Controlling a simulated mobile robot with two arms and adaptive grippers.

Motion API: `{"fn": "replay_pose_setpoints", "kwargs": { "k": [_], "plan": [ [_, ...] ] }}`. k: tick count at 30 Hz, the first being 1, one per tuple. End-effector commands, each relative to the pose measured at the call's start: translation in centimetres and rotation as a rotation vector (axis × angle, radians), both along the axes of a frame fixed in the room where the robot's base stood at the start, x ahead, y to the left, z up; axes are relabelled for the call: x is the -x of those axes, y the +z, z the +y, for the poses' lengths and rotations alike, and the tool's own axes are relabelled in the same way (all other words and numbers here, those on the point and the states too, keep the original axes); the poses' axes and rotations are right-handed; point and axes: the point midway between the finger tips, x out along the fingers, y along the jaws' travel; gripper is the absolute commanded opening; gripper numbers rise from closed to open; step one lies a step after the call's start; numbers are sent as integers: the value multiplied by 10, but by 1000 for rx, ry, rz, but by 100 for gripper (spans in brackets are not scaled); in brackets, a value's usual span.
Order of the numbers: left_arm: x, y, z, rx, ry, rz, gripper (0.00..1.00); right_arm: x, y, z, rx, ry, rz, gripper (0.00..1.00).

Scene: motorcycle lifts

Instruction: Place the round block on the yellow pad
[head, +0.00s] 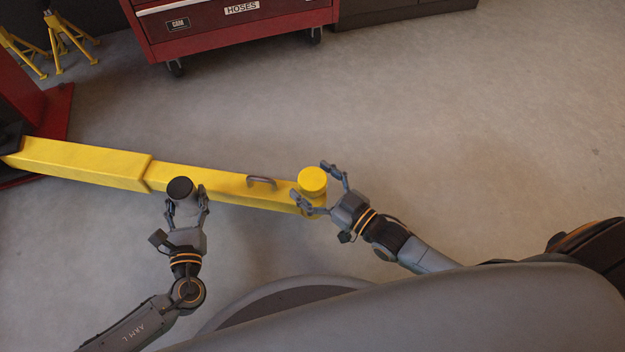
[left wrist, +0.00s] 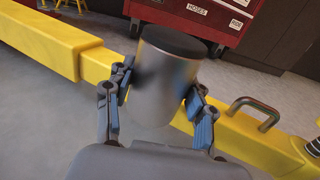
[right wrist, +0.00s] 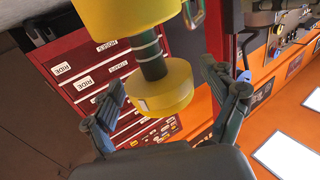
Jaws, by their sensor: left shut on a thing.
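The round block (head: 180,188) is a grey cylinder with a dark top. My left gripper (head: 186,203) is shut on its sides and holds it upright, in front of the yellow arm in the head view. The block (left wrist: 163,85) fills the middle of the left wrist view between the fingers. The yellow pad (head: 312,178) is a round disc at the right end of the lift arm. In the right wrist view the pad (right wrist: 165,88) sits on a dark stem. My right gripper (head: 322,187) is open, its fingers on either side of the pad; I cannot tell whether they touch it.
The yellow lift arm (head: 90,163) runs from the left to the pad, with a metal handle (head: 262,181) on top. A red tool cabinet (head: 225,28) on casters stands behind. Yellow stands (head: 62,40) are at the back left. The grey floor (head: 470,110) at right is clear.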

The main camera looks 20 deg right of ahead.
Motion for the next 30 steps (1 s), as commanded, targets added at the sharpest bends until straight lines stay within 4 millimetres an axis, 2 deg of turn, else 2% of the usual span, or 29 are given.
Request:
{"fn": "replay_pose_setpoints", "kwargs": {
  "k": [1, 7, 8, 21, 30],
  "plan": [
    [0, 1, 0, 0, 0, -2, 13, 0, 0, 0, 0, 0, 0, 73],
    [0, 1, 0, 0, 0, -2, 13, 0, 0, 0, 0, 0, 0, 33],
    [0, 1, 0, 0, 0, -2, 13, 0, 0, 0, 0, 0, 0, 31],
    [0, 9, 0, 0, 0, -2, 13, 0, 1, 0, 4, 167, -2, 30],
    [0, 9, 0, 0, 0, -2, 13, 0, -1, 0, 0, 176, 1, 31]
  ]
}}
